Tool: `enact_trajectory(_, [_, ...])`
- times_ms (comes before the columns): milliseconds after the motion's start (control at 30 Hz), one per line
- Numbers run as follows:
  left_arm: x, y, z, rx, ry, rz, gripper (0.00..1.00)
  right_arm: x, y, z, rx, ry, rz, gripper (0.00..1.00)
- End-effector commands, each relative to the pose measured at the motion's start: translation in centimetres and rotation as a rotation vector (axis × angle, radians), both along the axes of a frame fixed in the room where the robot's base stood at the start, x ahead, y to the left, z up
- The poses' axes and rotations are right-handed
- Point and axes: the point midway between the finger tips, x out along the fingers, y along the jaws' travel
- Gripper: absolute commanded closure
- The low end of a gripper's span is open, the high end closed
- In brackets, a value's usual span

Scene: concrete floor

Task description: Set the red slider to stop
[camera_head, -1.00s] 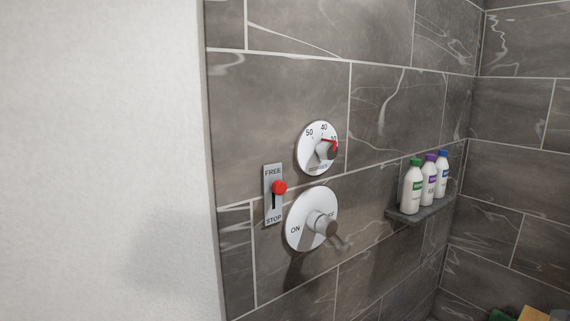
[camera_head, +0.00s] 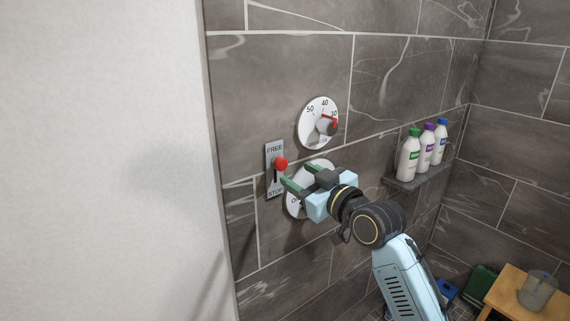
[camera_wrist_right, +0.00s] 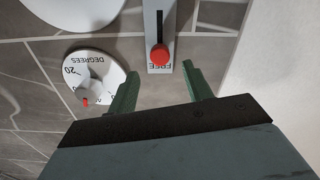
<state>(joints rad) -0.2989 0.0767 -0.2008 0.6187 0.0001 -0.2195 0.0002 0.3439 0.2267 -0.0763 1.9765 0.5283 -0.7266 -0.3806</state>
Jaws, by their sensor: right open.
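The red slider (camera_head: 281,163) is a round knob on a narrow grey plate (camera_head: 269,182) marked FREE at the top and STOP at the bottom. The knob sits toward the FREE end, with the dark slot showing below it. My right gripper (camera_head: 296,176) is open and empty, in front of the wall just right of the plate, partly covering the ON/OFF dial (camera_head: 296,208). In the right wrist view, which is upside down, the knob (camera_wrist_right: 160,55) lies beyond the right gripper's fingertips (camera_wrist_right: 160,76), between their lines and apart from them. My left gripper is out of view.
A temperature dial (camera_head: 318,122) is above the ON/OFF dial and shows in the wrist view (camera_wrist_right: 95,78). Several bottles (camera_head: 426,149) stand on a wall shelf (camera_head: 417,180). A wooden stool (camera_head: 508,303) holds a cup (camera_head: 537,290). A white wall (camera_head: 100,150) fills the left.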

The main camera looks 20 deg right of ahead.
Motion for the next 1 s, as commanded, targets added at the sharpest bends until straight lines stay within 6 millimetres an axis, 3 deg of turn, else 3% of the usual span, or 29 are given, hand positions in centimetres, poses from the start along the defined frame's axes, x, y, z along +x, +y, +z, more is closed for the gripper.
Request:
enact_trajectory(100, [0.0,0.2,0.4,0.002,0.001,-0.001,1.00,2.2,0.9,0.2,0.002,0.000,0.001,0.50])
enact_trajectory(300, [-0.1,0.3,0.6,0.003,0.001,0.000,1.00,4.6,1.7,0.1,0.001,0.000,0.000,0.50])
enact_trajectory(767, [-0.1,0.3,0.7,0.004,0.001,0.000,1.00,5.7,2.1,0.0,-0.001,0.000,0.000,0.50])
enact_trajectory(1000, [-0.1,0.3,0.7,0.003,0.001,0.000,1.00,5.6,2.1,0.0,-0.001,0.000,0.000,0.79])
